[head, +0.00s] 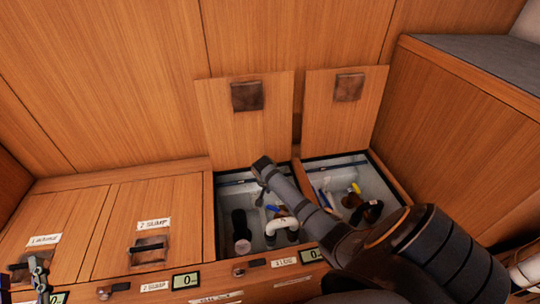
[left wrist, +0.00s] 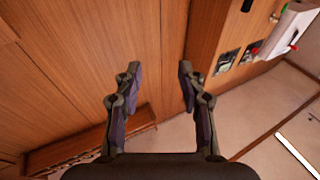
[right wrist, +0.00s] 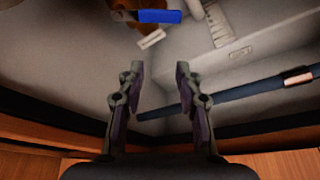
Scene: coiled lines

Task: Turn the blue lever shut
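In the right wrist view a blue lever (right wrist: 160,16) sits at the top edge on a copper-brown valve body (right wrist: 125,10), partly cut off by the frame. A small pale tag lies just below it. My right gripper (right wrist: 158,72) is open and empty, short of the lever and apart from it. In the head view my right gripper (head: 264,196) reaches down into the left open bin (head: 208,215). A blue handle (head: 325,201) shows in the right open bin beside my arm; I cannot tell if it is the same lever. My left gripper (left wrist: 157,82) is open and empty.
Two raised wooden lids (head: 245,125) (head: 335,110) stand behind the open bins. White and black pipes (head: 285,226) and a yellow handle (head: 356,187) are inside. A blue rod (right wrist: 255,97) runs along the bin wall. Closed lids (head: 150,220) lie to the left.

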